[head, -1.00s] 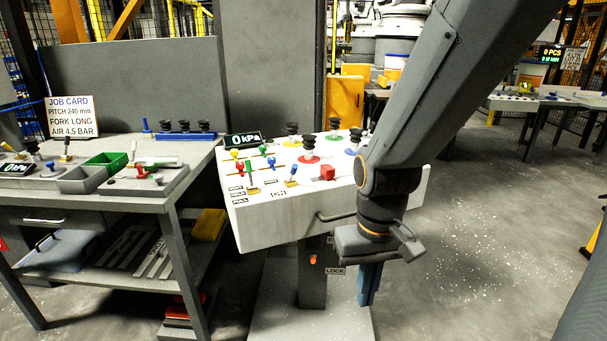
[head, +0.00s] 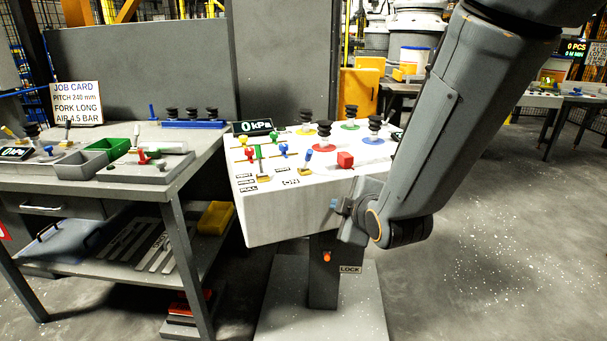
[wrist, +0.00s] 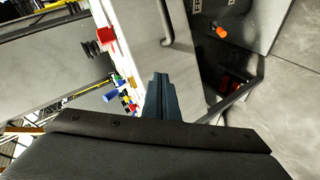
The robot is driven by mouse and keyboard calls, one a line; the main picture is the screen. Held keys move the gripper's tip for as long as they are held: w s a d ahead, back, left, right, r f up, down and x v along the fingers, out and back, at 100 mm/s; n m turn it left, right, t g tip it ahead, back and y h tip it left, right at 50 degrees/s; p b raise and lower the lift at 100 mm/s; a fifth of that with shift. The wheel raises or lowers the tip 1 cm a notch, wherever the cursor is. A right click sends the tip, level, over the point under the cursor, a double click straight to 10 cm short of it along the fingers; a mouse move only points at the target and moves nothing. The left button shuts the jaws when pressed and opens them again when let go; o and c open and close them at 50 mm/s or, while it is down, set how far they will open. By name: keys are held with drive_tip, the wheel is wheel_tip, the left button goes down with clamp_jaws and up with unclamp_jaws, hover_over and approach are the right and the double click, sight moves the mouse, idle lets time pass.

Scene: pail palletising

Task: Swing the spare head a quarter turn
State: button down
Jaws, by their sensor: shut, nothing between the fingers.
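The spare head (head: 285,218) is a white box on a dark post, with black suction cups, coloured levers and a red block on top. Its front side faces me; its right end is hidden behind my arm. My gripper (head: 335,204) is at the front side, pointing at it, partly hidden by my own wrist. In the wrist view the dark blue fingers (wrist: 160,92) are together and empty. The dark bar handle (wrist: 166,28) on the head's side is ahead of the fingertips, apart from them. An orange knob (head: 327,257) sits on the post beside a LOCK label (head: 350,269).
A grey workbench (head: 130,205) stands left, close to the head's left end, with bins and a job card (head: 77,103) on it. A tall grey column (head: 280,60) is behind the head. The post's base plate (head: 275,325) lies on the floor. Open floor is at right.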

drive_tip(key=w+a+r+n+t+y+b, duration=0.1)
drive_tip(key=a+r+n+t+y+b, duration=0.2)
drive_tip(key=a+n, duration=0.45)
wheel_tip(320, 180, up, 2)
drive_tip(key=t+y+p, duration=0.1)
drive_tip(key=p, duration=0.1)
hover_over(289, 184)
drive_tip(key=shift+w, duration=0.5)
drive_tip(key=d, duration=0.2)
drive_tip(key=shift+w+d+r, duration=0.1)
drive_tip(key=shift+d+r, duration=0.1)
drive_tip(key=shift+d, duration=0.1)
drive_tip(key=shift+w+d, duration=0.1)
drive_tip(key=shift+d, duration=0.4)
drive_tip(key=shift+y, duration=0.3)
